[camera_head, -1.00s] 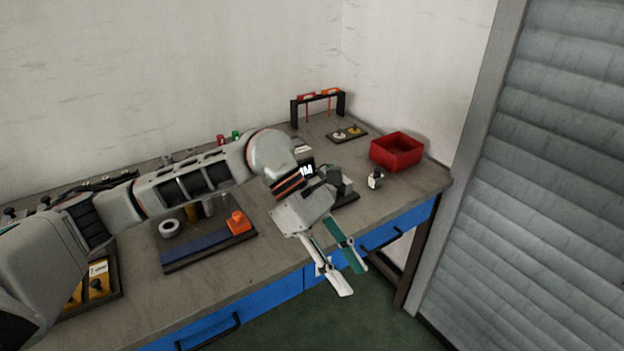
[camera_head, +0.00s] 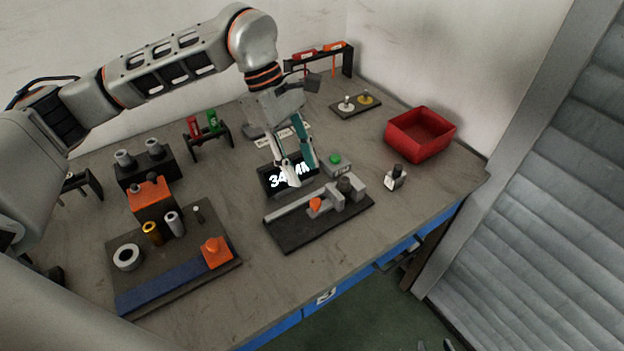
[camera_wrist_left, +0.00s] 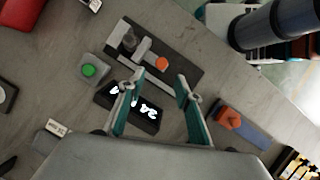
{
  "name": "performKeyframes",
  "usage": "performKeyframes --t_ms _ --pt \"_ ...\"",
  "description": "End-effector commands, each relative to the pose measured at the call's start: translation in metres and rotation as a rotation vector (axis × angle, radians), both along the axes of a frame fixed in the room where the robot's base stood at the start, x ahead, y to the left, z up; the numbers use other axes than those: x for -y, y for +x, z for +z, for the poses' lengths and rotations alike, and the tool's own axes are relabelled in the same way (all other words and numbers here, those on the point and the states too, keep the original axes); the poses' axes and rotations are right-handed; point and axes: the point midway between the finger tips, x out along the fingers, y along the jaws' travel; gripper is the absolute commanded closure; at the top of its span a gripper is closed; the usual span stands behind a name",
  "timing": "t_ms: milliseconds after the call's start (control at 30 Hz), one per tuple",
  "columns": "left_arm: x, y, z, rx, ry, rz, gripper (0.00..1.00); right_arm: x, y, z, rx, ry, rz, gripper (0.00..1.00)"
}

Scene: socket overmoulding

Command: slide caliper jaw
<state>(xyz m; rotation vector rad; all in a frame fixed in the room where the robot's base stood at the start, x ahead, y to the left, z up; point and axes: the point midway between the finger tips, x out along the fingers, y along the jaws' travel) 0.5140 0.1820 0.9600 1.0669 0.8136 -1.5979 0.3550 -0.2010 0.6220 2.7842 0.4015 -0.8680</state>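The caliper (camera_head: 290,212) is a grey bar on a dark base plate (camera_head: 325,233), with an orange piece (camera_head: 315,204) on the bar and a jaw block (camera_head: 335,198) at its right end. A dark cylinder (camera_head: 347,186) stands by the jaw. My left gripper (camera_head: 301,172) points down behind the caliper, in front of the lit display (camera_head: 272,182). In the left wrist view the gripper (camera_wrist_left: 161,79) is open and empty; the orange piece (camera_wrist_left: 162,63) lies just beyond the gap between its fingertips. No contact with the caliper is visible. My right gripper is not in view.
A green-button box (camera_head: 338,163) stands behind the caliper. A red bin (camera_head: 420,135) and a small labelled block (camera_head: 394,178) are to the right. A fixture board with a blue strip (camera_head: 165,283) lies left. Bare table separates the board and caliper.

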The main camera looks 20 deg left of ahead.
Motion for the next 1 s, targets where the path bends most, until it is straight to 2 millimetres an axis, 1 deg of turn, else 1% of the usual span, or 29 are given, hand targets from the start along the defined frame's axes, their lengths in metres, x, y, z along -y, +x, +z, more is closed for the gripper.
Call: performKeyframes --t_ms 167,300,500,633,900,967,1000 --pt "0.009 -0.004 -0.021 -0.004 -0.001 -0.002 0.66 0.0 -0.004 -0.004 -0.009 -0.002 0.001 0.66" --pt "0.017 -0.006 -0.042 -0.005 -0.002 -0.003 0.66 0.001 -0.005 -0.004 -0.011 -0.003 0.001 0.66" --pt "0.026 -0.008 -0.063 -0.003 -0.001 0.0 0.66 0.001 -0.003 -0.002 -0.006 -0.002 0.001 0.66" --pt "0.028 -0.008 -0.069 -0.001 -0.001 0.0 0.66 0.001 -0.001 0.001 0.0 -0.001 0.001 0.66" --pt "0.028 -0.008 -0.07 -0.001 -0.001 0.0 0.66 0.0 0.001 0.003 0.005 -0.001 0.001 0.66" --pt "0.028 -0.008 -0.07 -0.001 -0.001 0.0 0.81 0.0 0.001 0.003 0.005 -0.001 0.001 0.66" --pt "0.028 -0.008 -0.07 -0.001 -0.001 0.0 0.92 0.0 0.001 0.003 0.004 -0.001 0.001 0.66"
